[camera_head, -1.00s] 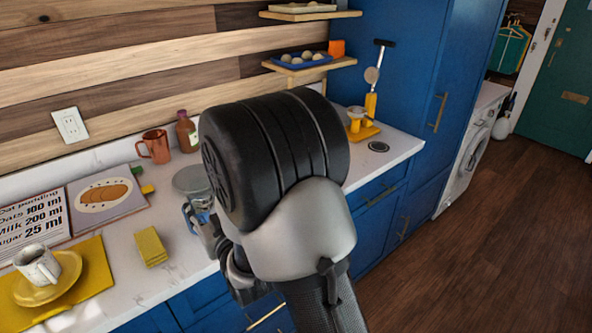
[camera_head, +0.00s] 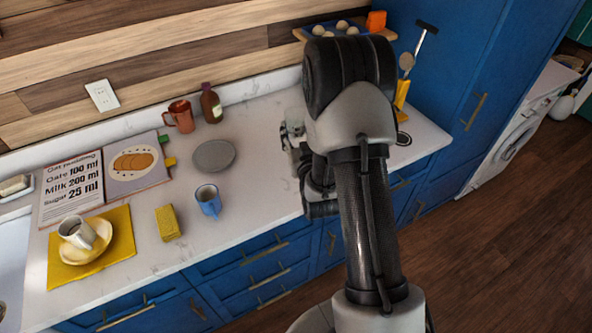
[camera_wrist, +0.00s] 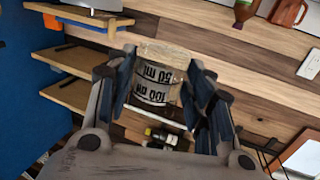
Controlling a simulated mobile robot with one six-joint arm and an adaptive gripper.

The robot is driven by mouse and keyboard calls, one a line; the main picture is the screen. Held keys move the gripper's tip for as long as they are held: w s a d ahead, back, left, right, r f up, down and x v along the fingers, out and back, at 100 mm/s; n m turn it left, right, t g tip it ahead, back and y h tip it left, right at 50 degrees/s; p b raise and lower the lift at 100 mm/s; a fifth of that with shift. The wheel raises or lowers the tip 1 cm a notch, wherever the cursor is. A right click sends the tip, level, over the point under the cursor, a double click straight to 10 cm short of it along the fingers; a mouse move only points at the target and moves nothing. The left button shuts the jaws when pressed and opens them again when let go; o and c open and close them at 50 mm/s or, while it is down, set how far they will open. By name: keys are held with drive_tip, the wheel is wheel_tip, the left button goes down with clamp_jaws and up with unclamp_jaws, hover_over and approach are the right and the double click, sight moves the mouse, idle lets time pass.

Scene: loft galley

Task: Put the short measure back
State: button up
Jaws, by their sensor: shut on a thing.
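In the wrist view, a clear short measure (camera_wrist: 156,78) with dark "50 ml" and "100 ml" markings sits between the fingers of my gripper (camera_wrist: 162,66). The fingers are closed on its two sides. The markings appear upside down in this view. In the head view, part of my gripper (camera_head: 291,145) shows left of my arm, over the right part of the counter.
The white counter (camera_head: 250,130) holds a grey plate (camera_head: 214,155), blue mug (camera_head: 208,201), yellow sponge (camera_head: 167,222), copper mug (camera_head: 180,116), brown bottle (camera_head: 211,104) and recipe book (camera_head: 136,163). A wall shelf (camera_head: 303,34) and tall blue cabinet (camera_head: 452,70) stand near my arm.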

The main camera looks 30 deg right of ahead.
sight(297, 184)
wheel_tip(297, 184, down, 20)
drive_tip(key=b, duration=0.3)
drive_tip(key=shift+r+b, duration=0.1)
drive_tip(key=shift+b, duration=0.25)
drive_tip(key=shift+f, duration=0.25)
drive_tip(key=o, duration=1.2)
drive_tip(key=shift+c, duration=0.2)
drive_tip(key=shift+r, duration=0.15)
